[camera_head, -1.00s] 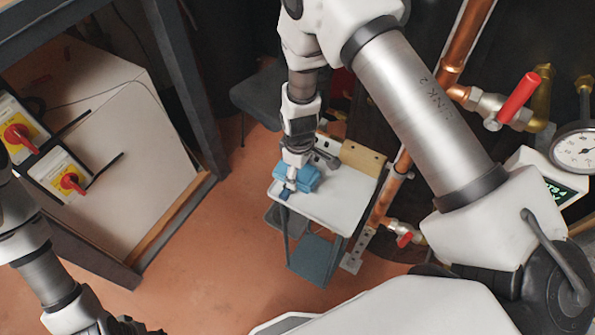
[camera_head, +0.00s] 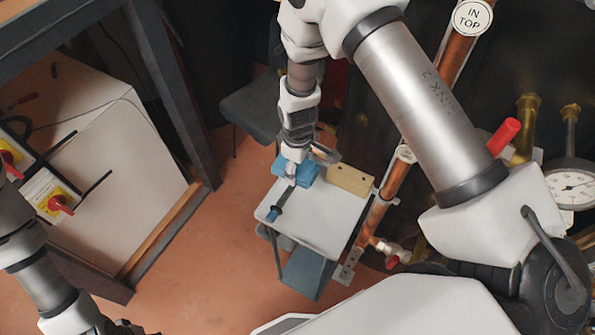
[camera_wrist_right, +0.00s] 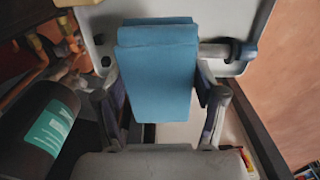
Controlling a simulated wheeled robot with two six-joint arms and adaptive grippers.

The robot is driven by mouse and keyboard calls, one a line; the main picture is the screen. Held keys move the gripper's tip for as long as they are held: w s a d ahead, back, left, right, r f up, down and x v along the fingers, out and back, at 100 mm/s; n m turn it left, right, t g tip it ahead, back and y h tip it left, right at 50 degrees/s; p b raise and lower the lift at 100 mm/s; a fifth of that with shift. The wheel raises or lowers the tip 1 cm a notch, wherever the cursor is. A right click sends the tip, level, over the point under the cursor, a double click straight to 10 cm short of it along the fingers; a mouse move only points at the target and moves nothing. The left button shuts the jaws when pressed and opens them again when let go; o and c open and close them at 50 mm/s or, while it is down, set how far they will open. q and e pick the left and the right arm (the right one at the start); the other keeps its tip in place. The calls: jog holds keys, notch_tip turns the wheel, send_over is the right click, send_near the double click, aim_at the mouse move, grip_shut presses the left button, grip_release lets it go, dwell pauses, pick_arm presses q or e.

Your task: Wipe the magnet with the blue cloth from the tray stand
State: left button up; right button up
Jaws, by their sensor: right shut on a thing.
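My right gripper (camera_head: 297,155) is shut on the folded blue cloth (camera_head: 303,172), which fills the middle of the right wrist view (camera_wrist_right: 158,70). The cloth is at the far left part of the white-topped tray stand (camera_head: 325,215). A rod with a dark blue end, which looks like the magnet (camera_head: 274,213), lies on the tray top at its left edge. In the wrist view the grey rod (camera_wrist_right: 215,50) runs up to the cloth, and the cloth hides the rest. Whether they touch is unclear. My left gripper (camera_head: 122,327) is at the bottom left, mostly cut off.
A tan block (camera_head: 350,180) stands at the tray's back edge. Copper pipes (camera_head: 388,195) and a red-handled valve (camera_head: 503,137) are to the right. A dark bottle (camera_wrist_right: 45,128) shows in the wrist view. The tray's middle and front are clear.

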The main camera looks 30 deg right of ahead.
notch_tip(320, 180, up, 2)
jog(key=shift+s+a+r, duration=0.1)
jog(key=shift+s+r, duration=0.05)
jog(key=shift+r, duration=0.1)
jog(key=shift+s+r+p, duration=0.1)
jog(key=shift+r+p, duration=0.25)
jog(key=shift+p, duration=0.2)
jog(key=shift+w+r+p, duration=0.25)
jog(key=shift+r+p, duration=0.65)
jog(key=shift+r, duration=0.35)
jog(key=shift+s+r+p, duration=0.15)
jog(key=shift+r+p, duration=0.1)
jog(key=shift+p, duration=0.05)
jog(key=shift+f, duration=0.15)
